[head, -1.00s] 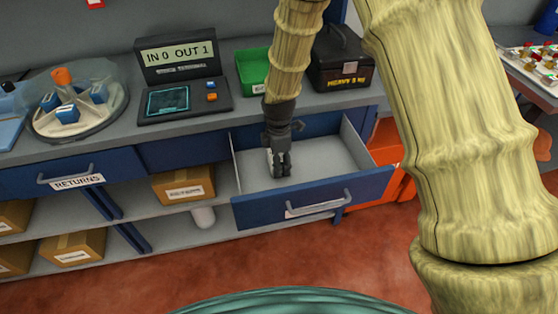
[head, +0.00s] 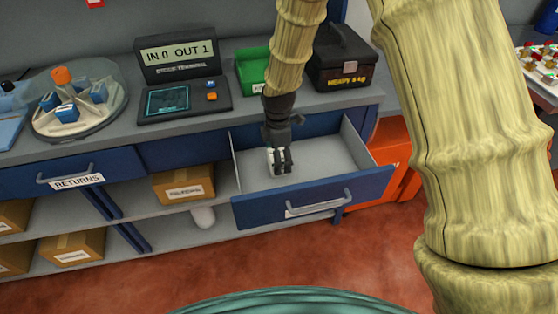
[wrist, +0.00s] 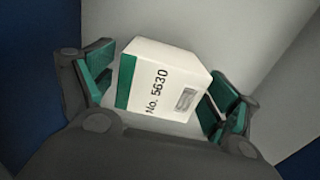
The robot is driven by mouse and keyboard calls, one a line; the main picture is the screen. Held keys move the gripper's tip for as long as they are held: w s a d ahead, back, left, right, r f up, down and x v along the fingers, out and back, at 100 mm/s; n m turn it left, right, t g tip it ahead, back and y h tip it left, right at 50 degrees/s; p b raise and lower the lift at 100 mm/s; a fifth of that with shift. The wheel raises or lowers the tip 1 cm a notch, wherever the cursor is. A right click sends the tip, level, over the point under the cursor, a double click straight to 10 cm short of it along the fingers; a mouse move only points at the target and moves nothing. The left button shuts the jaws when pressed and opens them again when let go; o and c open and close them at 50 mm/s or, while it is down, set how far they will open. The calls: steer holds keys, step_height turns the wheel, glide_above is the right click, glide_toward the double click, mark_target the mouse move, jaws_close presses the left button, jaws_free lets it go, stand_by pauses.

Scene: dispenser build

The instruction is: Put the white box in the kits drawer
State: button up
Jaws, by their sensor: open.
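The white box (wrist: 160,85), with a green band and "No. 5630" on it, sits in the open drawer (head: 335,157). My gripper (head: 283,166) is down inside the drawer, over the box at the drawer's left part. In the wrist view my gripper (wrist: 163,100) is open, with one green-padded finger on each side of the box. Gaps show between the box and the pads. In the head view the fingers hide much of the box (head: 271,158). The label on the drawer front is too small to read.
The returns drawer (head: 110,171) at left is shut. On the counter stand a stock terminal (head: 183,90), a green bin (head: 253,70), a black heavy case (head: 342,62) and a domed carousel (head: 78,105). An orange bin (head: 392,155) stands right of the drawer. The drawer's right part is empty.

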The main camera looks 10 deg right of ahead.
step_height(320, 180, up, 10)
steer(key=shift+b, duration=0.4)
stand_by(1.2)
